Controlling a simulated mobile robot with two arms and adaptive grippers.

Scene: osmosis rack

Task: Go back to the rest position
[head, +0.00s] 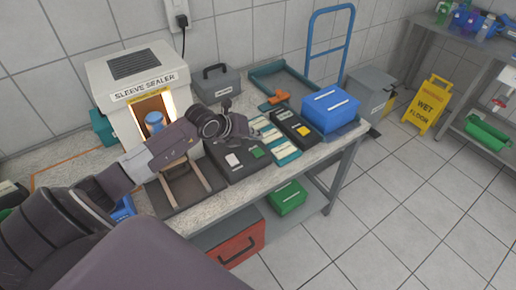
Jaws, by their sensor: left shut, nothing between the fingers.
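My left arm comes in from the lower left and reaches over the workbench (285,180). My left gripper (246,131) is dark, shut and empty, above the bench near a black case (232,168) and a row of teal-edged trays (272,138). I cannot tell how far above them it is. Part of the arm hides the right side of the sleeve sealer (140,80), a pale machine with a lit opening. My right gripper is not in view.
A tan-railed dark stand (183,190) lies under the arm. A grey toolbox (217,82), blue box (331,109) and blue-framed cart (330,45) stand behind or right. A yellow wet-floor sign (429,105) stands on open floor. Green box (287,197) and red drawer (238,250) are below.

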